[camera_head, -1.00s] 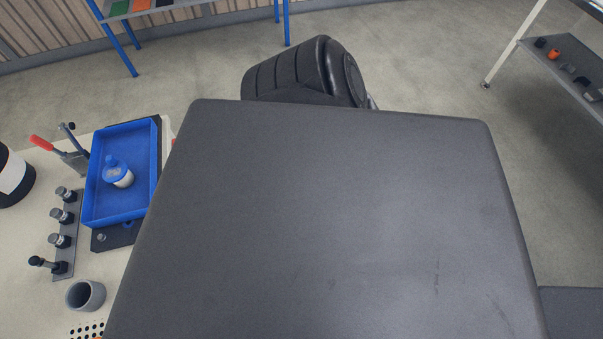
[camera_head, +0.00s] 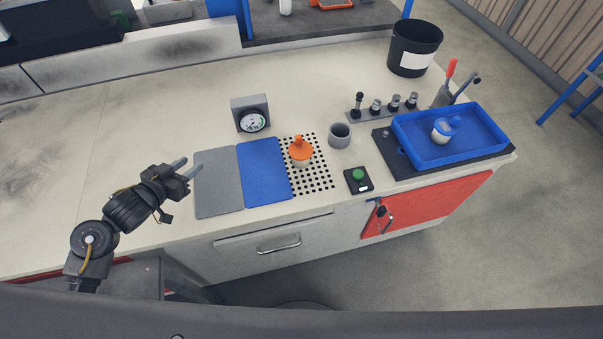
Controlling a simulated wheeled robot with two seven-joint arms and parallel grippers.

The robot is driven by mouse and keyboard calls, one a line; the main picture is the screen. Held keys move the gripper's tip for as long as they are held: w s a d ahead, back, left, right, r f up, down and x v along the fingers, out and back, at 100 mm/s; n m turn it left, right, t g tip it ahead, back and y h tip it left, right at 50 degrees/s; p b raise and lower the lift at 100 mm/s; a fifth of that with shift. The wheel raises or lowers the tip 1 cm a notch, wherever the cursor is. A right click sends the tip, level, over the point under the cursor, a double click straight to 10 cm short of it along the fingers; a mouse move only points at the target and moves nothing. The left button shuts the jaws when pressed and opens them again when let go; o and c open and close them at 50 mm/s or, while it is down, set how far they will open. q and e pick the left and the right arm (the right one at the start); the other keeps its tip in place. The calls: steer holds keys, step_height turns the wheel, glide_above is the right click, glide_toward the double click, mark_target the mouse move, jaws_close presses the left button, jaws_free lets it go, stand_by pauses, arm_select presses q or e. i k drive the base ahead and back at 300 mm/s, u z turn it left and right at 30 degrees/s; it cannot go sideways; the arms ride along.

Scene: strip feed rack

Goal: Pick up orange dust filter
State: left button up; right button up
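The orange dust filter (camera_head: 300,151), with an orange top and a pale lower part, stands upright on a white plate with black holes (camera_head: 320,181). It is in the middle of the workbench. My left gripper (camera_head: 192,164) is to the left of it, beyond the blue and grey mats, and well apart from it. Its two fingers are spread with nothing between them. My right gripper is not in view.
A blue mat (camera_head: 265,170) and a grey mat (camera_head: 217,182) lie between gripper and filter. A gauge (camera_head: 251,115), grey cup (camera_head: 340,135) and green-button box (camera_head: 358,181) stand around. A blue tray (camera_head: 480,152) holding a blue-topped filter (camera_head: 441,131) is at right.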

mark_target(300, 152)
steer(key=k, duration=0.15)
steer(key=u, duration=3.35)
steer(key=k, duration=2.45)
steer(key=z, duration=2.15)
steer(key=i, duration=0.95)
